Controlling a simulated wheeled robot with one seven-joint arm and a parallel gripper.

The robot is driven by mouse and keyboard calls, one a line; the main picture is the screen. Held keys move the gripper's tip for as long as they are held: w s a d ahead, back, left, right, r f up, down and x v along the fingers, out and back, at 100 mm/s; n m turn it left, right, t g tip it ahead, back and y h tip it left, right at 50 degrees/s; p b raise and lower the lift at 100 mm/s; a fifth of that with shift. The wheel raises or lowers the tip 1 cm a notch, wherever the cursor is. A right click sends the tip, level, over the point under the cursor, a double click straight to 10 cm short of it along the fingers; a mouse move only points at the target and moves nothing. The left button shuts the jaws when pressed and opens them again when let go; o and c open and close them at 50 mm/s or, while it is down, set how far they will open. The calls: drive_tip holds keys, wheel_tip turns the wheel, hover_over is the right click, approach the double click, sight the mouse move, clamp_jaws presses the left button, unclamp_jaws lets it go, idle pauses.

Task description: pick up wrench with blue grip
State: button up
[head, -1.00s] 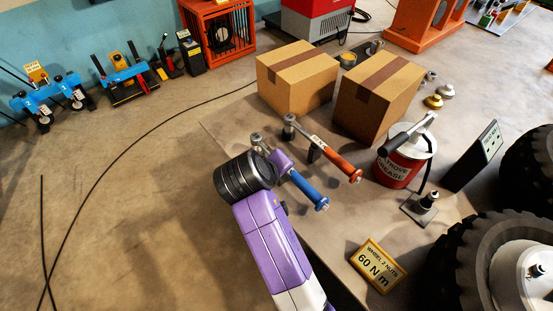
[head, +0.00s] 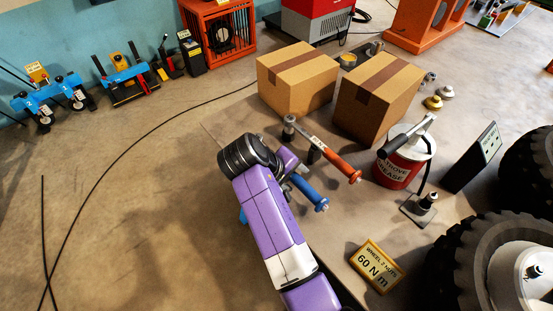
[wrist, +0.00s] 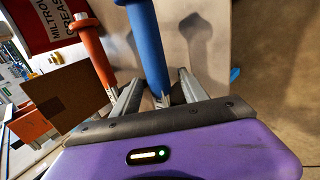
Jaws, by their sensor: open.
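The wrench with the blue grip (head: 308,190) lies on the grey table in the head view. Its head end is hidden behind my arm. In the wrist view the blue grip (wrist: 148,45) runs down toward the space between my two fingers. My gripper (wrist: 160,88) is open, with a finger on each side of the grip's lower end. I cannot tell whether either finger touches it. In the head view the fingers are mostly hidden by my purple wrist.
A wrench with a red-orange grip (head: 338,164) lies close beside the blue one, to the right. Behind are two cardboard boxes (head: 293,85). A grease can (head: 400,170) and a torque sign (head: 377,266) stand to the right. A small blue piece (head: 242,215) shows left of my arm.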

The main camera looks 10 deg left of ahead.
drive_tip(key=shift+d+f, duration=0.1)
drive_tip(key=shift+f, duration=0.1)
clamp_jaws()
idle(1.2)
drive_tip(key=shift+w+r, duration=0.1)
